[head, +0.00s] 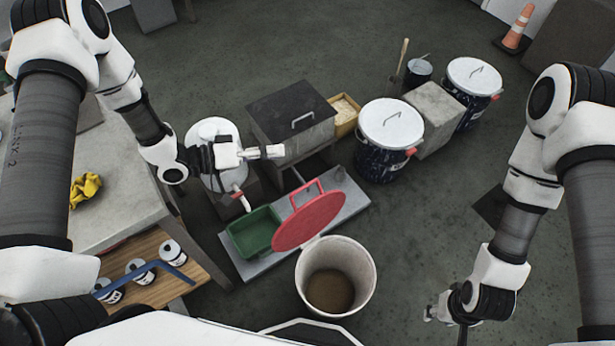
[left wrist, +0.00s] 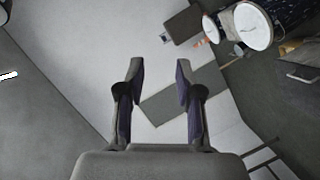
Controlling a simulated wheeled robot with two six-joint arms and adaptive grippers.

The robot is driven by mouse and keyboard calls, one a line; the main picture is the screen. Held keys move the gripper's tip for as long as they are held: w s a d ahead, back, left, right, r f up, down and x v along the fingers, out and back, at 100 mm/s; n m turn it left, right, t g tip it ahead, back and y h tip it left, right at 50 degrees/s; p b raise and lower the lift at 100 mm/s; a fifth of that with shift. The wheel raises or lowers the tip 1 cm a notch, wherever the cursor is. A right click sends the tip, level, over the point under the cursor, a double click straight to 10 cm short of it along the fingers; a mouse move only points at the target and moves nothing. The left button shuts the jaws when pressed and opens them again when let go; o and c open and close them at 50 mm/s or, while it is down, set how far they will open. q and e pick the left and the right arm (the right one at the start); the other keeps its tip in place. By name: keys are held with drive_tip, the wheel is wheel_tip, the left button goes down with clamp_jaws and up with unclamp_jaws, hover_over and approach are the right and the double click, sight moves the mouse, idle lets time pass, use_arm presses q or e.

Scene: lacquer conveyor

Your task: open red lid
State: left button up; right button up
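The red lid (head: 308,224) stands raised at the back rim of a white bucket (head: 366,292). Its red handle (head: 318,185) is on the far side. The bucket's mouth is uncovered and brown material (head: 330,290) shows inside. My left gripper (head: 276,152) is above and behind the lid, apart from it. In the left wrist view, its two fingers (left wrist: 160,82) are spread with nothing between them. My right gripper (head: 432,312) is low, to the right of the bucket and apart from it; its finger opening is too unclear to tell.
A green tray (head: 254,232) sits on a grey platform (head: 345,203) beside the lid. A dark box with a handle (head: 290,118) and white-lidded drums (head: 390,124) stand behind. A table with a yellow cloth (head: 85,189) is at left.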

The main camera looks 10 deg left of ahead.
use_arm(q)
wheel_tip(320, 180, down, 3)
drive_tip(key=s+b, duration=0.2)
drive_tip(key=b, duration=1.4)
approach(303, 187)
drive_tip(key=w+d+f, duration=0.2)
drive_tip(key=b+x, duration=0.1)
drive_tip(key=x, duration=0.1)
drive_tip(key=b+x, duration=0.3)
drive_tip(key=x, duration=0.1)
drive_tip(key=shift+s+d+r+b, duration=0.15)
drive_tip(key=shift+d+b, duration=0.15)
drive_tip(key=shift+d, duration=0.2)
drive_tip(key=shift+w+d, duration=0.2)
drive_tip(key=shift+r, duration=0.15)
use_arm(e)
wheel_tip(303, 187, down, 22)
drive_tip(key=shift+s+r, duration=0.2)
drive_tip(key=shift+r, duration=0.05)
use_arm(q)
drive_tip(key=shift+c, duration=0.3)
clamp_jaws()
